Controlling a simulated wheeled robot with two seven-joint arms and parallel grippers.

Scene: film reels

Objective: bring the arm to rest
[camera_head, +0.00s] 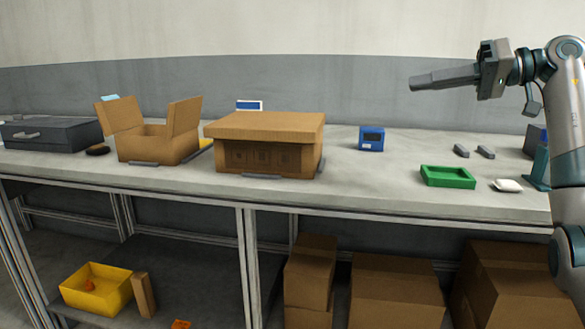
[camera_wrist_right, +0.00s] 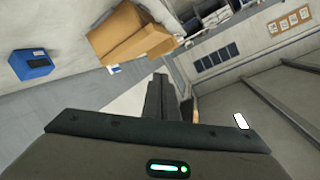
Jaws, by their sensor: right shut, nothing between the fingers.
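My right gripper (camera_head: 413,84) is raised well above the bench at the right of the head view, its fingers pointing left. It is shut and empty. In the right wrist view its fingers (camera_wrist_right: 157,98) show close together with nothing between them. My right arm comes in from the right edge of the head view. My left gripper is not in view.
The grey bench (camera_head: 350,187) holds an open carton (camera_head: 158,148), a lidded carton (camera_head: 265,128), a blue box (camera_head: 371,139), a green tray (camera_head: 447,183) and a dark case (camera_head: 50,135). A yellow bin (camera_head: 98,295) and brown boxes (camera_head: 397,290) stand below. Air around the gripper is clear.

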